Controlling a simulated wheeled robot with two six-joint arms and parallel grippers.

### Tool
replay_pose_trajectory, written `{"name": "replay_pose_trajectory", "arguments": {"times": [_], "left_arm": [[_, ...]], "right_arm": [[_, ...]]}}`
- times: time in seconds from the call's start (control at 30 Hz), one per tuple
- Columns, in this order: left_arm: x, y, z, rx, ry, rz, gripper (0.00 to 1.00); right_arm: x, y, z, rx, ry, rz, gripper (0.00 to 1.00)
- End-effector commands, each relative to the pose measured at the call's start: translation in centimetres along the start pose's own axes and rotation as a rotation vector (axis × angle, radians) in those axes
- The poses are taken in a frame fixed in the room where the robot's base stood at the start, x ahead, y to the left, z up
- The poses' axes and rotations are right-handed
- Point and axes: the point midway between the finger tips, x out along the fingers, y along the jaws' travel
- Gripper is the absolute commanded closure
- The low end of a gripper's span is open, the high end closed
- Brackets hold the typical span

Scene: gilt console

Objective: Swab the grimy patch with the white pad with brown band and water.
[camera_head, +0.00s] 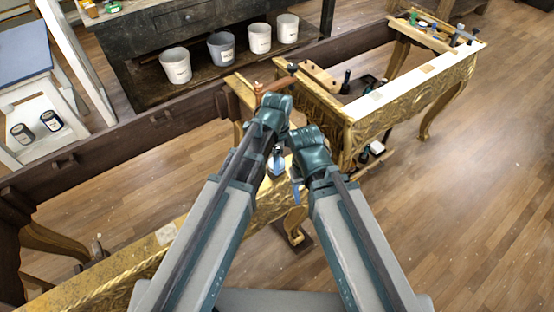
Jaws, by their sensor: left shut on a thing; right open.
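My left gripper (277,160) is small and partly covered by the wrists of both arms, over the near part of the gilt console (278,203). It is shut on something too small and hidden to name. My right gripper (296,188) is open, just below and to the right of it, close to the console's gilt face. Its fingers are mostly hidden by my wrist. I cannot make out the white pad with brown band, the water or the grimy patch. My arms cover part of the console.
Several pale pots (176,66) stand on the dark cabinet's shelf at the back. Two dark cans (51,120) sit on a white shelf unit at left. A gilt table section (400,100) with tools (462,32) stands at right. The wooden floor (475,190) at right is clear.

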Motion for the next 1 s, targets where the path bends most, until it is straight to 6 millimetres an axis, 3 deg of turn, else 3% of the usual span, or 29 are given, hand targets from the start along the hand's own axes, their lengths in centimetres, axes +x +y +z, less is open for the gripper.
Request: {"name": "replay_pose_trajectory", "arguments": {"times": [0.03,0.4,0.83,1.0], "left_arm": [[-1.1,0.0,0.0,0.000,0.000,0.000,0.80],[-4.6,0.0,0.0,0.000,0.000,0.000,0.80],[-4.9,0.0,0.0,0.000,0.000,0.000,0.80],[-6.0,0.0,0.0,0.000,0.000,0.000,0.80]], "right_arm": [[-1.0,0.1,0.1,0.000,0.000,0.000,0.38],[-4.5,0.4,0.3,0.000,0.000,0.000,0.38],[-4.8,0.5,0.3,0.000,0.000,0.000,0.38],[-5.9,0.6,0.3,0.000,0.000,0.000,0.38]]}}
